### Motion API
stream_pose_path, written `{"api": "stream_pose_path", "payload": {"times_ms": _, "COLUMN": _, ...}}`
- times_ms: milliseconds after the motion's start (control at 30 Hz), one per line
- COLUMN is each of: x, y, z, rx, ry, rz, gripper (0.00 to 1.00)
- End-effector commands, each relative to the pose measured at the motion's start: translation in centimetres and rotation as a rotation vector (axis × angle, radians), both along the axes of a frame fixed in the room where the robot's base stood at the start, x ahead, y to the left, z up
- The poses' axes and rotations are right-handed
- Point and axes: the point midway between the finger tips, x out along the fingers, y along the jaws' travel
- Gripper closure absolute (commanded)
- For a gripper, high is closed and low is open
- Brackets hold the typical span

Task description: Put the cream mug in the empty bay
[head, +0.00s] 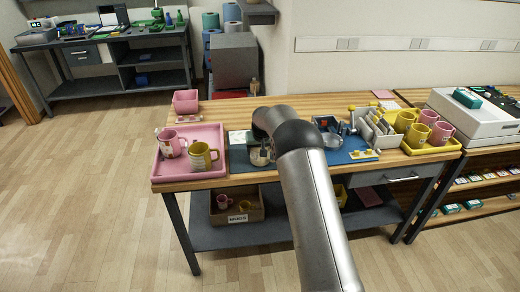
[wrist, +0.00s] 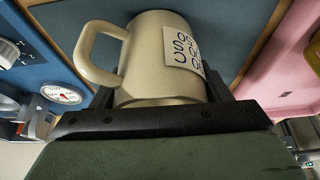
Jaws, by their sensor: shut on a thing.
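The cream mug (wrist: 165,60) fills the middle of the wrist view, with its handle at the left and a white label with dark markings on its side. My gripper (wrist: 158,95) is shut on the mug, with its black fingers at either side. In the head view, my arm hides most of the gripper; a small pale part of what looks like the mug (head: 260,157) shows left of the arm. Blue surfaces (wrist: 235,30) lie behind the mug in the wrist view. I cannot make out an empty bay in either view.
A yellow tray (head: 452,147) at the right holds several mugs. A dial gauge (wrist: 62,95) and tools on a blue mat (head: 340,156) are nearby.

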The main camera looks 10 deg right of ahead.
Motion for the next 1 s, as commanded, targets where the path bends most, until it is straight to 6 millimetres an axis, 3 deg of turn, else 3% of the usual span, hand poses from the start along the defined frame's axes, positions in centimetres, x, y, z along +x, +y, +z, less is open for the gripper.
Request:
{"api": "stream_pose_path", "payload": {"times_ms": 33, "x": 0.0, "y": 0.0, "z": -0.2, "rx": 0.000, "ry": 0.000, "rz": 0.000, "gripper": 0.27}}
{"api": "stream_pose_path", "payload": {"times_ms": 100, "x": 0.0, "y": 0.0, "z": -0.1, "rx": 0.000, "ry": 0.000, "rz": 0.000, "gripper": 0.08}}
{"api": "stream_pose_path", "payload": {"times_ms": 500, "x": -0.1, "y": 0.0, "z": 0.7, "rx": 0.000, "ry": -0.001, "rz": 0.000, "gripper": 0.08}}
{"api": "stream_pose_path", "payload": {"times_ms": 1000, "x": -3.8, "y": 0.1, "z": 9.5, "rx": 0.000, "ry": -0.002, "rz": 0.000, "gripper": 0.08}}
